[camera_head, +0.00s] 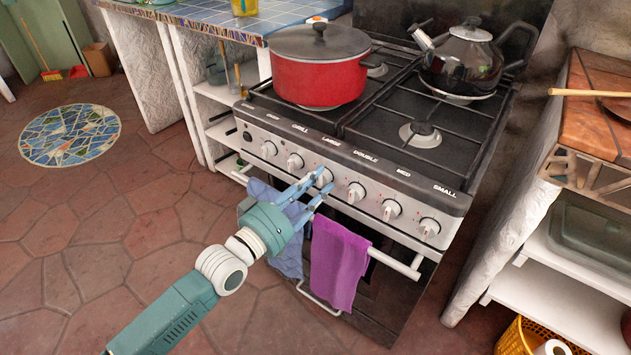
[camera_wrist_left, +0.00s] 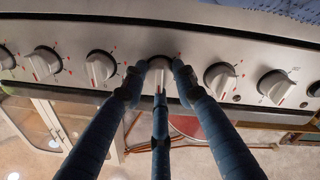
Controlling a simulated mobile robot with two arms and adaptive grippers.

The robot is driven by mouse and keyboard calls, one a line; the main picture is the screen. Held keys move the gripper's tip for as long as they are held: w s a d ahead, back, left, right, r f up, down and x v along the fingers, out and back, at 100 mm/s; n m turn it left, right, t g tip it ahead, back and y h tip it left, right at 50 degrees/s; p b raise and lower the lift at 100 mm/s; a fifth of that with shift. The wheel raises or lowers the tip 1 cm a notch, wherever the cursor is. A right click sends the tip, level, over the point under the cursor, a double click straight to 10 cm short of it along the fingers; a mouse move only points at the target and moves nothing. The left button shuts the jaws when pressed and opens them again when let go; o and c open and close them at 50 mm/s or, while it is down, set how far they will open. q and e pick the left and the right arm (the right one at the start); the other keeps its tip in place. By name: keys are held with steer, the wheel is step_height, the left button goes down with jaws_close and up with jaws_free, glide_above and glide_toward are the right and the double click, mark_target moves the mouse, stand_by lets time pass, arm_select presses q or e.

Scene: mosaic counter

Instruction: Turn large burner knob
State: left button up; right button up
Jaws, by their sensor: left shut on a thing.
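The large burner knob (camera_head: 326,174) is the third knob from the left on the stove's front panel, below the "LARGE" label. My left gripper (camera_head: 312,189) reaches it from the front, and its blue fingers are shut on the knob. In the left wrist view the knob (camera_wrist_left: 160,67) sits between the two outer fingertips of the gripper (camera_wrist_left: 160,82), with the third finger below it. The fingers hide part of the knob, so its exact angle is hard to tell. My right gripper is in neither view.
The double knob (camera_head: 356,192) is close on the right, the grill knob (camera_head: 295,162) on the left. Below are a white oven handle (camera_head: 395,262), a purple towel (camera_head: 337,262) and a blue cloth (camera_head: 288,262). A red pot (camera_head: 318,80) and a kettle (camera_head: 460,65) stand on the stove.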

arm_select(q)
steer(key=shift+w+a+r+m, duration=0.1)
steer(key=shift+a+m, duration=0.05)
steer(key=shift+m, duration=0.15)
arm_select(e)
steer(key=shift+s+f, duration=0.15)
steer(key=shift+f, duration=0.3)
arm_select(q)
steer(key=o, duration=1.1)
steer(key=shift+o, duration=0.2)
steer(key=shift+s+a, duration=0.2)
steer(key=shift+s, duration=0.15)
steer(key=v, duration=1.1)
steer(key=shift+a, duration=0.1)
